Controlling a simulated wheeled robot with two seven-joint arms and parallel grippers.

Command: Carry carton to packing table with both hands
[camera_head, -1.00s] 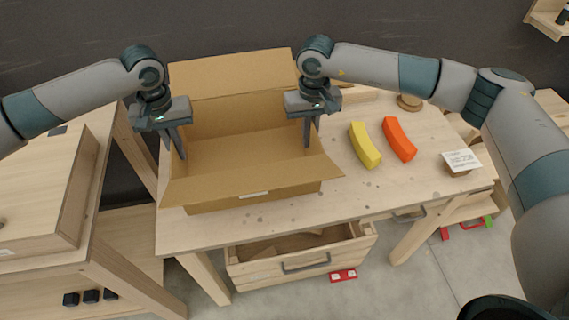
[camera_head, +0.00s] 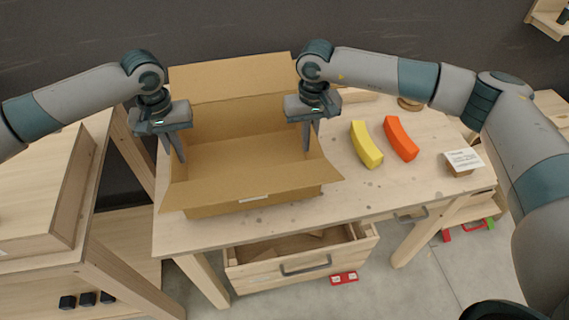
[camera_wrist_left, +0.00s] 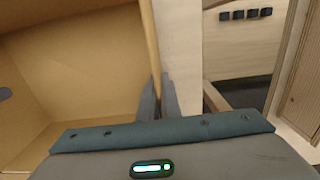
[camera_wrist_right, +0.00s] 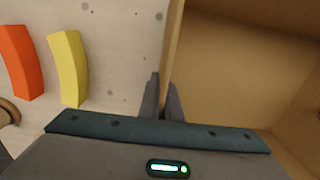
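The open brown cardboard carton (camera_head: 250,203) sits on the wooden table (camera_head: 390,195), with its flaps spread. My left gripper (camera_head: 175,150) is at the carton's left wall, fingers pointing down. In the left wrist view its fingers (camera_wrist_left: 159,97) are close together on either side of the thin carton wall. My right gripper (camera_head: 307,135) is at the right wall. In the right wrist view its fingers (camera_wrist_right: 162,97) also pinch the wall. Both look shut on the carton. The carton looks empty; part of its inside is hidden.
A yellow curved piece (camera_head: 366,145) and an orange one (camera_head: 400,138) lie right of the carton. A small labelled block (camera_head: 463,161) is near the table's right edge. An open drawer (camera_head: 300,262) sticks out below the front. Another wooden table (camera_head: 35,200) stands at left.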

